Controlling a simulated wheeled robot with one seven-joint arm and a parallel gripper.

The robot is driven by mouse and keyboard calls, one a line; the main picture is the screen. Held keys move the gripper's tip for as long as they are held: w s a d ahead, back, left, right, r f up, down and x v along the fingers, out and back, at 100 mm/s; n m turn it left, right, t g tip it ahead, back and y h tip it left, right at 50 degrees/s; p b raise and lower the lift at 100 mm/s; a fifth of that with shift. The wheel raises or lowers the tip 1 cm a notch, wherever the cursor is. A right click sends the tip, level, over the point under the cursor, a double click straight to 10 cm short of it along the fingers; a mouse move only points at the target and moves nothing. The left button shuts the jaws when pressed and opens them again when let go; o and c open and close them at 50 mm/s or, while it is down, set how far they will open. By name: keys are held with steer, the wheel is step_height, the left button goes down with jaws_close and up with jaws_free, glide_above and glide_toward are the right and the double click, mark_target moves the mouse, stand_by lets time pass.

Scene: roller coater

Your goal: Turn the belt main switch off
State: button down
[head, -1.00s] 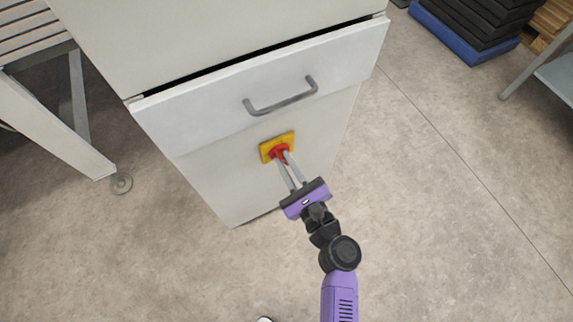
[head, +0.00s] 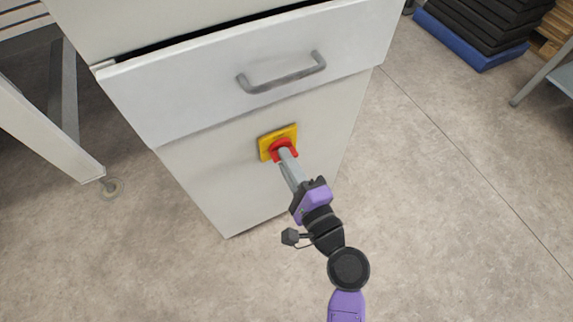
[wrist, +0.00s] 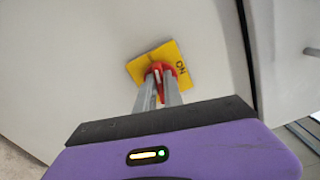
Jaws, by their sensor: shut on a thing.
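The belt main switch is a red rotary knob (head: 281,147) on a yellow square plate (head: 267,143), on the front of a pale cabinet below its drawer. In the wrist view the red knob (wrist: 170,68) sits on the yellow plate (wrist: 142,71), which looks tilted and bears the word "ON" at its right side. My gripper (head: 284,153) is shut on the red knob, its two grey fingers reaching to it. The fingers hide part of the knob and the lower part of the plate.
A drawer (head: 190,98) with a grey bar handle (head: 283,80) juts slightly out above the switch. A metal frame leg (head: 50,130) stands at the left. Black and blue stacked items (head: 480,35) are at the upper right. The floor right of the cabinet is clear.

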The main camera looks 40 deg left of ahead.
steer(key=shift+f+n+b, duration=0.2)
steer(key=shift+n+b, duration=0.75)
steer(key=shift+n, duration=0.25)
steer(key=c, duration=1.5)
jaws_free()
steer(key=shift+r, duration=0.1)
steer(key=shift+o, duration=0.2)
steer(key=shift+d, duration=0.15)
steer(key=p+v, duration=0.1)
steer(key=v, duration=0.6)
steer(key=shift+s+d, duration=0.2)
steer(key=shift+d, duration=0.05)
steer(key=shift+w, duration=0.1)
